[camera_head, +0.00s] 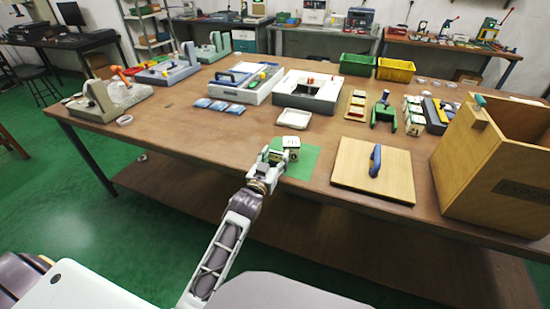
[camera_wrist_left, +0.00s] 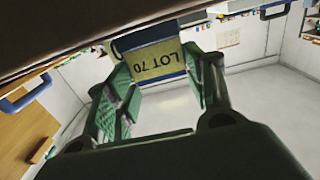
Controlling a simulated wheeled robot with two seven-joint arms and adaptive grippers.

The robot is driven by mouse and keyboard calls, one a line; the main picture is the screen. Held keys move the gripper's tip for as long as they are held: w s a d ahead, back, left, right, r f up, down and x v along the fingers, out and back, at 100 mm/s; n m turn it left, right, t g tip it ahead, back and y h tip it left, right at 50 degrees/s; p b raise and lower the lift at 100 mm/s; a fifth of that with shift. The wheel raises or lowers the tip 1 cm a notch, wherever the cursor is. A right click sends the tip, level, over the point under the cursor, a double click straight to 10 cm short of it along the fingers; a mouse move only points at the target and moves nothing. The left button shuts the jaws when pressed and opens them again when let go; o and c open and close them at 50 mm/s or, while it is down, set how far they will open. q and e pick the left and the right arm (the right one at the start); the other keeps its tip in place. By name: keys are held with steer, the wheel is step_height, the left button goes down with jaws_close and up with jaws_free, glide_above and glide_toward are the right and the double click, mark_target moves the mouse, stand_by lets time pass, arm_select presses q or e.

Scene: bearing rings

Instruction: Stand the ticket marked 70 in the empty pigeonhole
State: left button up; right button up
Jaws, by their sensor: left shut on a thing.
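The ticket marked 70 (camera_wrist_left: 158,64) shows in the left wrist view as a yellow face reading "LOT 70" upside down, with a blue edge. My left gripper (camera_wrist_left: 162,88) has its green-padded fingers on either side of it and is shut on it. In the head view my left gripper (camera_head: 275,156) is over a green mat (camera_head: 303,162) near the table's front edge. A small whitish block (camera_head: 291,142) with dark marks shows at its fingertips; I cannot tell whether it is the held thing. I cannot make out the empty pigeonhole. My right gripper is not in view.
A wooden board (camera_head: 348,172) with a blue handle (camera_head: 376,160) lies right of the mat. A large wooden box (camera_head: 480,165) stands at the right edge. A white tray (camera_head: 293,119) lies behind the mat.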

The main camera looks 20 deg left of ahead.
arm_select(q)
steer(key=shift+f, duration=0.1)
steer(key=o, duration=1.1)
steer(key=shift+c, duration=0.2)
steer(key=shift+s, duration=0.1)
